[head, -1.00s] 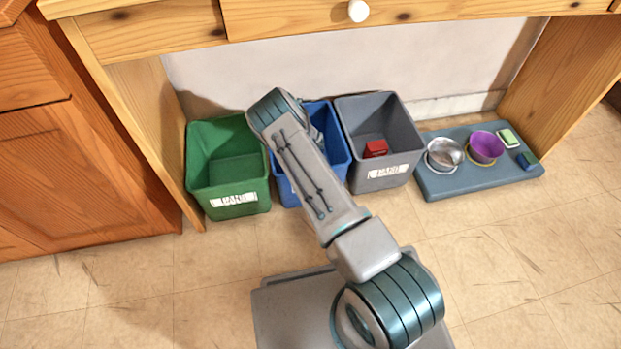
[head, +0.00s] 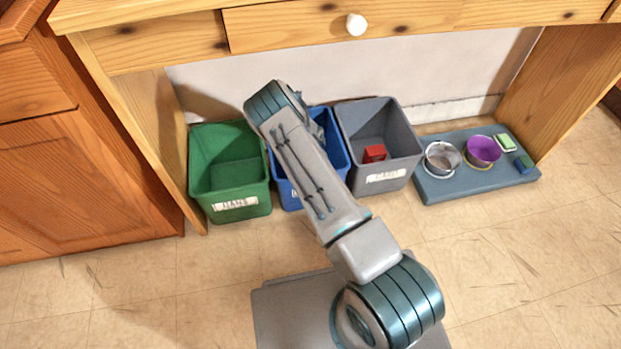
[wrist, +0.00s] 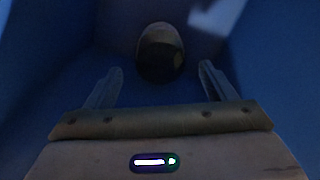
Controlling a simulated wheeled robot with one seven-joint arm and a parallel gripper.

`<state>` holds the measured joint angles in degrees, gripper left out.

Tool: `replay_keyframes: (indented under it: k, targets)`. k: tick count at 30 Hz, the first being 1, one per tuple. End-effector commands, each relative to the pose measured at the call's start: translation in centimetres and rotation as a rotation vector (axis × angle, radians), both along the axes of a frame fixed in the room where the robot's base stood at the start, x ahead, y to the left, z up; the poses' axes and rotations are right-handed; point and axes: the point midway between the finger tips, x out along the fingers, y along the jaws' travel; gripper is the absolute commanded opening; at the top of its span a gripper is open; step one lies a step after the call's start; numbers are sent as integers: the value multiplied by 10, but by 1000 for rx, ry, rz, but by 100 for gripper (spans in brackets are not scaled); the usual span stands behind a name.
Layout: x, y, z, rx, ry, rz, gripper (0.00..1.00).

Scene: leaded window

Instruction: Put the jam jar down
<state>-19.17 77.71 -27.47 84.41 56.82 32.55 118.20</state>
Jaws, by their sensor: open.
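The wrist view is dim and shows the inside of the blue bin, with my gripper (wrist: 160,88) pointing down into it. Its two fingers are spread apart and nothing touches them. A dark, rounded jar (wrist: 161,52) with a paler upper edge, which looks like the jam jar, sits in the bin just beyond the fingertips. I cannot tell from this view whether it stands upright or lies tilted. In the head view my arm hides much of the blue bin (head: 332,150), and the gripper and jar do not show there.
A green bin (head: 229,172) stands left of the blue bin. A grey bin (head: 385,150) with a red block (head: 374,153) inside stands to the right. A wooden desk overhangs everything.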

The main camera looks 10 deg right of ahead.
Motion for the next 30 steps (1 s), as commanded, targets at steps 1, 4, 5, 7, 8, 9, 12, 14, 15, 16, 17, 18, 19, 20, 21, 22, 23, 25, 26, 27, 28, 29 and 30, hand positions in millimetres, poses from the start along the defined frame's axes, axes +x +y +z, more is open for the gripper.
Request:
replay_keyframes:
  k: [1, 4, 5, 7, 8, 9, 12, 14, 15, 16, 17, 18, 19, 20, 21, 22, 23, 25, 26, 27, 28, 29, 30]
  targets:
    - [0, 0, 19, 0, -1, 0, 77]
    - [0, 0, 40, 0, 0, 0, 77]
    - [0, 0, 46, 0, -1, 0, 77]
    - [0, 0, 57, 0, 1, -1, 77]
    - [0, 0, 61, 0, 0, -1, 77]
    - [0, 0, 66, 0, 0, 0, 77]
    - [0, 0, 74, -1, 2, 0, 77]
    - [-1, 0, 77, 0, 2, 0, 77]
    - [-1, 0, 78, 0, 2, 0, 77]
    - [-1, 0, 78, 0, 2, 0, 77]
    - [-1, 0, 79, 0, 2, 0, 77]
    - [-1, 0, 79, 0, 2, 0, 77]
    - [-1, 0, 78, 0, 2, 0, 77]
    - [-1, 0, 78, 0, 2, 0, 77]
    - [-1, 0, 78, 0, 2, 0, 77]
    - [-1, 0, 78, 0, 2, 0, 77]
    - [-1, 0, 78, 0, 2, 0, 77]
    - [-1, 0, 78, 0, 2, 0, 77]
    - [-1, 0, 78, 0, 2, 0, 77]
    - [-1, 0, 78, 0, 2, 0, 77]
    - [-1, 0, 78, 0, 2, 0, 77]
    - [-1, 0, 78, 0, 2, 0, 77]
    - [-1, 0, 78, 0, 2, 0, 77]
